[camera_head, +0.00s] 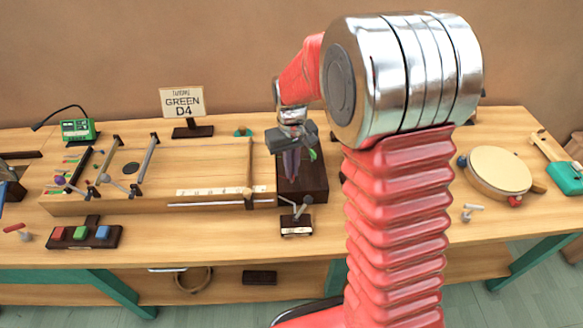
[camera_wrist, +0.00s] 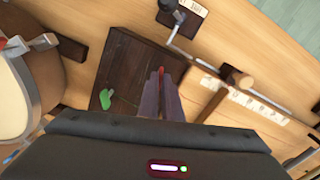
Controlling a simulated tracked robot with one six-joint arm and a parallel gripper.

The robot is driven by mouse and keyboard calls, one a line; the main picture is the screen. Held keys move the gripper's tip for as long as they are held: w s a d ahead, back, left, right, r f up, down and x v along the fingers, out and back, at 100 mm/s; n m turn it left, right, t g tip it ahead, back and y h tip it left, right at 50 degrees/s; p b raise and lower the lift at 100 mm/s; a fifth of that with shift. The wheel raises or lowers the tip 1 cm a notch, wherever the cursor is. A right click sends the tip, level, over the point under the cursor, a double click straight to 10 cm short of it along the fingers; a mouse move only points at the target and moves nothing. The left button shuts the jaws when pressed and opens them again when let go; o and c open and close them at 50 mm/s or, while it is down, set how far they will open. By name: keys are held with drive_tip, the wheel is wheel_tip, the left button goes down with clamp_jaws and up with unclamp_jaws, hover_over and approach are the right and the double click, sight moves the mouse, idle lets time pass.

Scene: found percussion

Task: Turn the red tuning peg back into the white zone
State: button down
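My gripper (camera_head: 291,172) points down over the dark wooden block (camera_head: 316,186) at the right end of the stringed board. In the wrist view its two grey-purple fingers (camera_wrist: 162,76) lie close together above the block (camera_wrist: 128,62). A small red piece, likely the red tuning peg (camera_wrist: 161,70), shows at the fingertips; the fingers hide most of it. I cannot tell whether they grip it. A green peg (camera_wrist: 106,98) stands apart to the left on the block and also shows in the head view (camera_head: 313,154). I cannot make out the white zone.
The stringed board (camera_head: 110,201) has a lettered strip (camera_head: 207,191) and a wooden hammer-like bar (camera_head: 249,165). A small stand with a crank (camera_head: 296,220) is in front of the block. A sign reads "GREEN D4" (camera_head: 183,102). A drum (camera_head: 499,169) lies right.

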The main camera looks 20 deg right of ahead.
drive_tip(key=shift+n, duration=1.1)
drive_tip(key=c, duration=1.9)
unclamp_jaws()
drive_tip(key=shift+c, duration=0.2)
drive_tip(key=shift+r, duration=0.1)
wheel_tip(320, 180, up, 14)
drive_tip(key=shift+f, duration=0.25)
